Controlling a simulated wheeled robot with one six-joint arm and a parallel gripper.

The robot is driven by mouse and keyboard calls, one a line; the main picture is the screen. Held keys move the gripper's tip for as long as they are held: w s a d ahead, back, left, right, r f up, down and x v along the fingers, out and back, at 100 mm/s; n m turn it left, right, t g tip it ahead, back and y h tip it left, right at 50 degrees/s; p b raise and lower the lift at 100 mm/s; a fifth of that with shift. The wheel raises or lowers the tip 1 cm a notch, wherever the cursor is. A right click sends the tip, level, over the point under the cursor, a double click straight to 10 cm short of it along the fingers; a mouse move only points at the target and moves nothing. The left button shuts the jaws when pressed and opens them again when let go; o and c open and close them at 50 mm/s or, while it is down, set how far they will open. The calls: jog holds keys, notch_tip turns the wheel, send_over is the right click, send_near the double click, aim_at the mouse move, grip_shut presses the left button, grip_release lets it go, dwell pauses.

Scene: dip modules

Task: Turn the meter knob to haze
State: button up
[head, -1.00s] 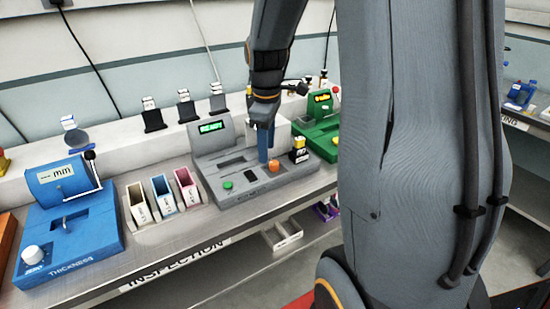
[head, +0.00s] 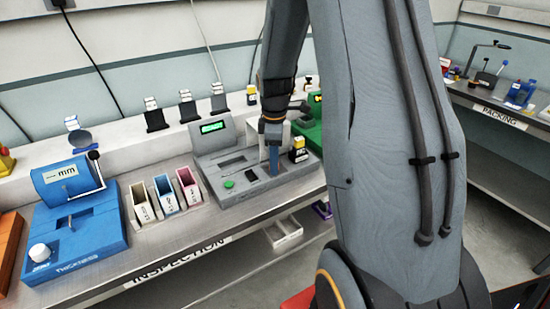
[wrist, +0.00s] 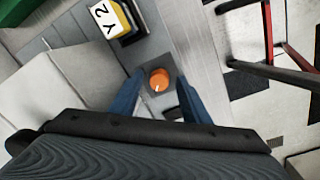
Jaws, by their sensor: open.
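The meter is a grey machine (head: 235,192) on the inspection bench, with a lit green display (head: 213,127) and a green button (head: 229,184). Its orange knob (wrist: 159,79) shows in the wrist view with a pale pointer line on it; in the head view my gripper hides it. My gripper (head: 273,168) is over the front right part of the meter. In the wrist view its two blue fingers (wrist: 158,98) are apart, one on each side of the knob. I cannot tell whether they touch it.
A yellow-and-black block (head: 298,150) marked Y2 in the wrist view (wrist: 112,18) stands close beside the knob. A green machine (head: 308,133) is behind to the right. Three bins (head: 164,192) and a blue thickness gauge (head: 72,225) stand to the left.

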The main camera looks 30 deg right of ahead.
jog(key=shift+c, duration=0.3)
jog(key=c, duration=1)
jog(key=shift+m, duration=0.3)
jog(key=m, duration=0.3)
jog(key=shift+m+p, duration=0.3)
jog(key=m, duration=0.4)
jog(key=shift+w+a, duration=0.1)
jog(key=m, duration=0.5)
jog(key=shift+g, duration=0.3)
jog(key=m, duration=0.4)
jog(key=shift+w+m, duration=0.1)
jog(key=shift+m, duration=0.2)
